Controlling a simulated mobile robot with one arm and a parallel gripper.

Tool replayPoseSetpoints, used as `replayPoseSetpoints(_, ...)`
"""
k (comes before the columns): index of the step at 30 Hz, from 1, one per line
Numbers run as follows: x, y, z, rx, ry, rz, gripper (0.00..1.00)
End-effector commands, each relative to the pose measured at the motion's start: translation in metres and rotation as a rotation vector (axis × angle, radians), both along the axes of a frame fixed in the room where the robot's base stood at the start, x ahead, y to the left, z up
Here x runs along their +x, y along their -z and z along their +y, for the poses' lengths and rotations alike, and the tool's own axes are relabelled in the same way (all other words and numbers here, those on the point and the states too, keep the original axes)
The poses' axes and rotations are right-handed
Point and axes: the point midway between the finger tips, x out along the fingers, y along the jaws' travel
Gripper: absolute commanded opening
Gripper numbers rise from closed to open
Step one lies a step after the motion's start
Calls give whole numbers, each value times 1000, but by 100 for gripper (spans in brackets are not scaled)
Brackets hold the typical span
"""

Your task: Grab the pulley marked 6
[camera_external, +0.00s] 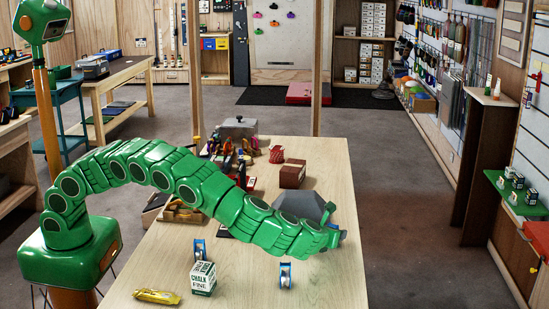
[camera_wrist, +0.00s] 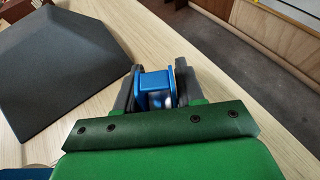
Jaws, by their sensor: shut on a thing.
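A blue pulley (camera_wrist: 154,88) sits between the two dark fingers of my gripper (camera_wrist: 157,80) in the wrist view. The fingers are shut on its sides. No number on it can be read. In the external view my gripper (camera_external: 338,234) is over the right side of the table, next to a dark grey faceted block, and the held pulley is mostly hidden there. Two more blue-and-white pulleys stand upright on the table: one (camera_external: 285,275) near the front, below my arm, and one (camera_external: 199,250) further left. Their marks are too small to read.
The dark grey block (camera_external: 304,206) also shows in the wrist view (camera_wrist: 62,75), left of my gripper. A chalk box (camera_external: 203,279) and a yellow packet (camera_external: 157,296) lie at the front left of the wooden table (camera_external: 335,290). A brown box (camera_external: 292,174) and several coloured items stand further back.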

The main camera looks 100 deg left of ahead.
Motion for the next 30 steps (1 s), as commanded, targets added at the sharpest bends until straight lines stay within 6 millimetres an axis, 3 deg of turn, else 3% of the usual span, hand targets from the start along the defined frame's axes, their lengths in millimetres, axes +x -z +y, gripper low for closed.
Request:
replayPoseSetpoints(1,0,0,0,0,0,0,15)
replayPoseSetpoints(3,0,0,0,0,0,0,6)
replayPoseSetpoints(13,0,-4,0,0,0,-1,5)
replayPoseSetpoints(20,0,-32,0,-1,0,-3,5)
replayPoseSetpoints(30,-23,-59,-1,2,1,-1,5)
